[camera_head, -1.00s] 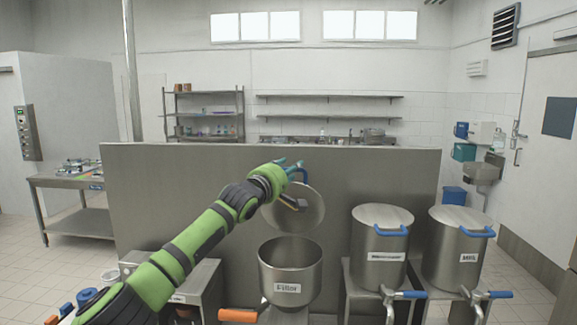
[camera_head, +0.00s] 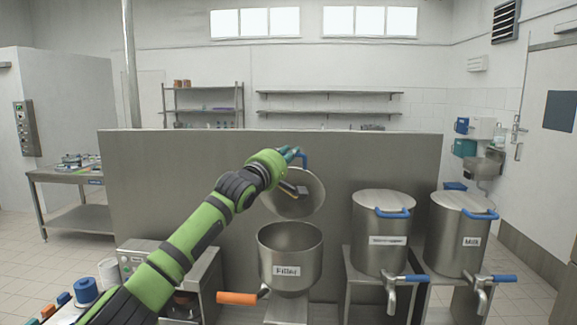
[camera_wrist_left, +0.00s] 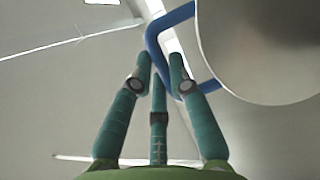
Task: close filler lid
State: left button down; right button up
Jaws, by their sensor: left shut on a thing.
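The filler (camera_head: 290,258) is a steel pot with a label, standing in the lower middle of the head view. Its round steel lid (camera_head: 297,200) stands up, tilted, above and behind the open rim. The lid has a blue handle (camera_head: 303,160) at its top; the handle (camera_wrist_left: 156,42) and part of the lid (camera_wrist_left: 265,50) show in the left wrist view. My left gripper (camera_head: 291,153) is at the handle, with its teal fingers (camera_wrist_left: 160,65) shut on it. My right gripper is not in view.
Two lidded steel pots (camera_head: 380,245) (camera_head: 457,245) with blue handles and taps stand right of the filler. A grey panel (camera_head: 160,190) stands behind. An orange lever (camera_head: 237,298) sticks out at the filler's lower left.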

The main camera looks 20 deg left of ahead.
pick_arm(q)
jog(key=s+d+f+m+t+h+b, duration=0.2)
jog(key=s+f+b, duration=0.5)
jog(key=b, duration=1.1)
jog(key=shift+s+f+m+t+h, duration=0.25)
jog(key=shift+s+m+t+h, duration=0.65)
jog(key=shift+s+t, duration=0.5)
jog(key=shift+w, duration=0.1)
jog(key=c, duration=1.1)
grip_release()
jog(key=shift+c, duration=0.2)
jog(key=v, duration=1.2)
